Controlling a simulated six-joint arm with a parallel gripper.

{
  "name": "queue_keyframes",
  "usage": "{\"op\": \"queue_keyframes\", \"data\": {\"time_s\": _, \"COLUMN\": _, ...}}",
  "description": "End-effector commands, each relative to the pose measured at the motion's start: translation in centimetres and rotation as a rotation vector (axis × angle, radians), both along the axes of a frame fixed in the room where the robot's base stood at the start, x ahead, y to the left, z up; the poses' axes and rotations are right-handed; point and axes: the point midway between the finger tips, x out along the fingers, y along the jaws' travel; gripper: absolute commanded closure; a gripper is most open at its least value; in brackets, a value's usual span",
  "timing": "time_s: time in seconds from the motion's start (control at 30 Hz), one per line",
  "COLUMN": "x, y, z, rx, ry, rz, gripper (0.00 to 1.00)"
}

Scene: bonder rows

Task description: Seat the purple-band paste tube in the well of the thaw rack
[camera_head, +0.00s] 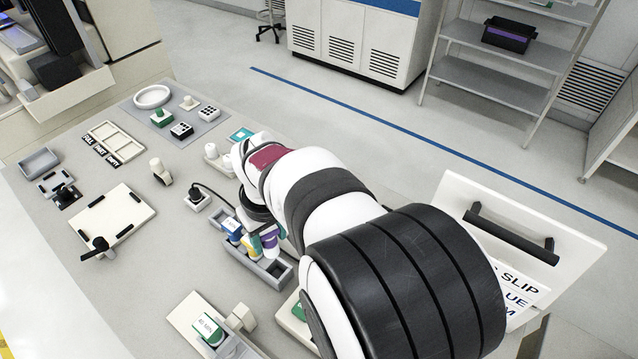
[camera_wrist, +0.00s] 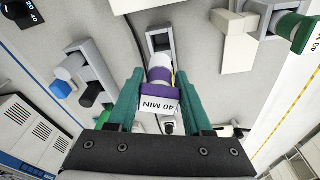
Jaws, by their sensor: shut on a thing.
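The purple-band paste tube (camera_wrist: 160,92) is between the two teal fingers of my gripper (camera_wrist: 158,95), which is shut on it. Its white tag reads 40 MIN. In the head view the tube (camera_head: 270,239) shows just below my wrist, at the grey rack (camera_head: 283,272). An open rectangular well of a grey rack (camera_wrist: 149,42) shows beyond the tube in the wrist view. I cannot tell whether the tube touches the rack.
Blue-marked (camera_head: 232,227) and yellow-marked (camera_head: 250,243) tubes stand close beside the held one. A white stand with a green 40 MIN piece (camera_head: 209,330) is at the front. A white fixture plate (camera_head: 115,213) lies left. My arm hides the bench's right side.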

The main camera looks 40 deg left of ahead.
Motion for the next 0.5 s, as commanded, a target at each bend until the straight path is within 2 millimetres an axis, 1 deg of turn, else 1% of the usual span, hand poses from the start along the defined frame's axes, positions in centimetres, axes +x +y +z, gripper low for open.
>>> {"op": "queue_keyframes", "data": {"time_s": 0.23, "x": 0.0, "y": -0.2, "z": -0.1, "rx": 0.002, "ry": 0.002, "rz": -0.019, "gripper": 1.0}}
{"op": "queue_keyframes", "data": {"time_s": 0.37, "x": 0.1, "y": -0.2, "z": -1.3, "rx": 0.0, "ry": 0.003, "rz": -0.018, "gripper": 1.0}}
{"op": "queue_keyframes", "data": {"time_s": 0.5, "x": 0.1, "y": -0.2, "z": -2.9, "rx": 0.0, "ry": 0.003, "rz": -0.019, "gripper": 1.0}}
